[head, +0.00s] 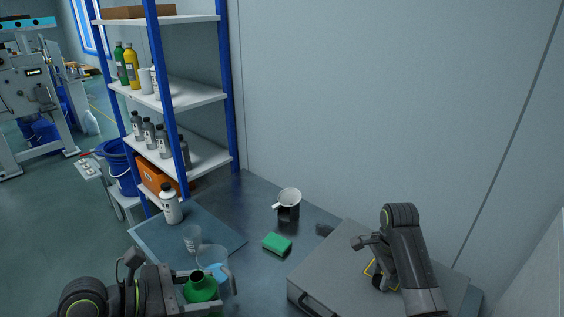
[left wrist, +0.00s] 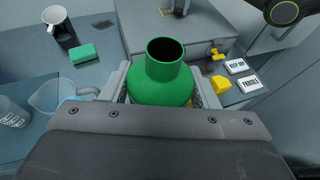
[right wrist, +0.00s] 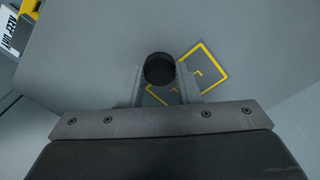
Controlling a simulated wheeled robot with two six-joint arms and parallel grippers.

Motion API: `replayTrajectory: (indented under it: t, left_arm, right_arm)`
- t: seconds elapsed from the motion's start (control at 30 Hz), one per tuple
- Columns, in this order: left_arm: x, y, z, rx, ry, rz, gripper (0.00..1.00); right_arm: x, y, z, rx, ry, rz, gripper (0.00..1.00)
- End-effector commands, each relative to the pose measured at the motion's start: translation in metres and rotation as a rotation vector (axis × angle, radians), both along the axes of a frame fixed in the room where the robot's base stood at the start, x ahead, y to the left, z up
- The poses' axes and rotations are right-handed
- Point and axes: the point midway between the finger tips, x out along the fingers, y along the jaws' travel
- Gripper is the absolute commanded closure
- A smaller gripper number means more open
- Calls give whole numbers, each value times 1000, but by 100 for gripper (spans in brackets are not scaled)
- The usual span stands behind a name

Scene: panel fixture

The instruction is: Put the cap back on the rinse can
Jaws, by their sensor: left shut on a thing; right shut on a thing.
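The rinse can (head: 201,289) is a green can with a round open neck. It also shows large in the left wrist view (left wrist: 163,75), with its dark mouth uncovered. My left gripper (left wrist: 162,92) is shut around its body, one finger on each side, and the can looks roughly upright. A black round cap (right wrist: 159,69) sits between the fingers of my right gripper (right wrist: 165,88), which is shut on it. In the head view my right gripper (head: 367,245) is above the grey case (head: 325,262), well to the right of the can. The cap is hard to make out there.
A clear jug (head: 213,258), a clear beaker (head: 191,238) and a white bottle (head: 171,206) stand around the blue mat (head: 215,225). A green sponge (head: 277,243) and a black cup with a white funnel (head: 288,203) stand mid-bench. A shelf (head: 185,150) rises behind.

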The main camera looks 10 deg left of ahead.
Motion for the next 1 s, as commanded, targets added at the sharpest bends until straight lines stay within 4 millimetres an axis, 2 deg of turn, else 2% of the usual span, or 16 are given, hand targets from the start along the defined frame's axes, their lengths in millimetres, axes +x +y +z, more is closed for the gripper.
replayTrajectory:
  t: [0.17,0.37,1.0]
  left_arm:
    - [1,-2,0,-2,-2,-5,91]
    - [4,-19,-1,-6,-1,-79,91]
    - [17,-122,-15,-7,-2,-568,91]
  right_arm:
    - [0,0,0,0,0,0,91]
    - [0,0,0,0,0,0,91]
    - [0,0,0,0,0,0,91]
